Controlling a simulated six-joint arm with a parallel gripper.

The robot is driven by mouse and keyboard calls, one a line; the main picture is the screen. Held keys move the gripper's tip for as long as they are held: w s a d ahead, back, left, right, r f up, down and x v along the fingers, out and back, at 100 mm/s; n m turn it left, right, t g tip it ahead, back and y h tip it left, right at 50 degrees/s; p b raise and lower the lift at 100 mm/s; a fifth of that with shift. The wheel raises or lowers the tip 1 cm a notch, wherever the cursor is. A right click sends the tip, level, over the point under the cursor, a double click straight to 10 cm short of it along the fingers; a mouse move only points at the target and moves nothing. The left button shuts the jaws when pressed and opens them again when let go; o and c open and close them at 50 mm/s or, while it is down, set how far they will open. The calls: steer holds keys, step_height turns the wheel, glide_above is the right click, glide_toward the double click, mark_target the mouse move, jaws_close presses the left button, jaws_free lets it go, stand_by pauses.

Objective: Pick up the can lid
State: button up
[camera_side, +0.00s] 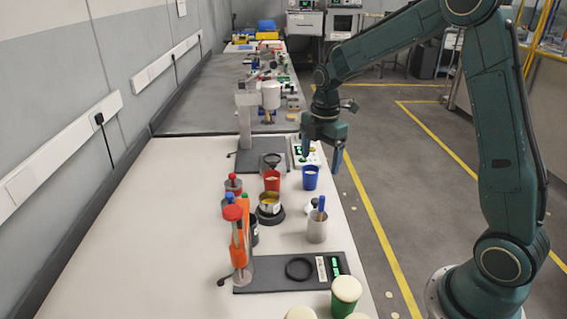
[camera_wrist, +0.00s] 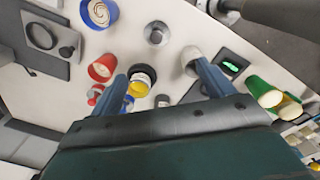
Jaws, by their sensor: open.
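The can lid (camera_side: 312,206) is a small grey disc with a round knob, lying on the white bench near its right edge, behind the grey cup (camera_side: 317,230). The lid shows whole at the upper middle of the wrist view (camera_wrist: 157,33). An open can with yellow contents (camera_side: 270,205) stands to its left; it also shows in the wrist view (camera_wrist: 139,85). My gripper (camera_side: 322,156) is open and empty, in the air over the bench's right edge, above and beyond the lid. In the wrist view its two blue fingers (camera_wrist: 160,75) point toward the bench, apart from the lid.
A red cup (camera_side: 271,180) and a blue cup (camera_side: 310,177) stand beyond the lid. The grey cup holds a blue-handled item. A dark-based stand (camera_side: 290,285) and a green cup (camera_side: 345,293) are nearer. Another stand (camera_side: 262,160) is farther back. The left bench is clear.

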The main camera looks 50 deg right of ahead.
mark_target(315, 200)
steer(key=shift+w+d+f+n, duration=0.3)
steer(key=shift+f, duration=0.35)
steer(key=shift+w+d+f+n, duration=0.25)
steer(key=shift+w+f+n, duration=0.05)
steer(key=shift+f, duration=0.3)
steer(key=shift+f, duration=0.1)
steer(key=shift+f, duration=4.2)
steer(key=shift+a+f, duration=0.1)
steer(key=shift+f, duration=2.45)
steer(key=c, duration=1.1)
